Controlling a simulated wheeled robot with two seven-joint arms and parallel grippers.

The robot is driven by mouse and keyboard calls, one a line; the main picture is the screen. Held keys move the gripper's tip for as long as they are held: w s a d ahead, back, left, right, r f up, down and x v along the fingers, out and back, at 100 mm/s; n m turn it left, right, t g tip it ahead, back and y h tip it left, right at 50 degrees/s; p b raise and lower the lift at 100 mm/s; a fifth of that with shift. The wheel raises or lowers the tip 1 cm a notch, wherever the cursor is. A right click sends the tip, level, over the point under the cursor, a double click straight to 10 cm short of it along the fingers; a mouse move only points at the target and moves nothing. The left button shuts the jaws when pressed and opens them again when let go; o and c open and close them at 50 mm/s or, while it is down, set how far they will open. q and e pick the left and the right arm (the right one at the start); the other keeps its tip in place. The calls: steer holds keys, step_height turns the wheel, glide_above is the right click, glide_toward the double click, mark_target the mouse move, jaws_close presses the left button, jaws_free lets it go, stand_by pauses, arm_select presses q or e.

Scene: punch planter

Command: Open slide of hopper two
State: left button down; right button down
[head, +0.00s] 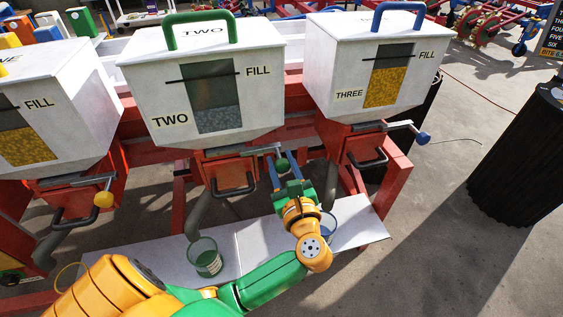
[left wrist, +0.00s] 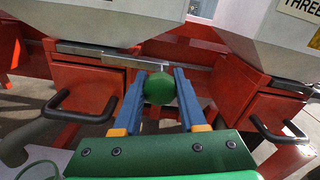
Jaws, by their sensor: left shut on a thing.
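Hopper two (head: 205,85) is a white box with a green lid handle, a level window and the word TWO, in the middle of the head view. Its slide (head: 243,151) is a grey metal bar under the hopper, ending at the right in a green knob (head: 282,166). The slide also shows in the left wrist view (left wrist: 110,56), with the green knob (left wrist: 159,88) between the fingers. My left gripper (head: 279,168) is shut on the green knob, its blue fingers on either side. My right gripper is not in view.
Hopper three (head: 345,60) with a blue knob (head: 424,138) stands at the right, hopper one (head: 60,100) with a yellow knob (head: 103,199) at the left. A green-marked bucket (head: 205,259) stands on the white board (head: 255,247) below. Black loop handles (head: 235,183) stick out under the hoppers.

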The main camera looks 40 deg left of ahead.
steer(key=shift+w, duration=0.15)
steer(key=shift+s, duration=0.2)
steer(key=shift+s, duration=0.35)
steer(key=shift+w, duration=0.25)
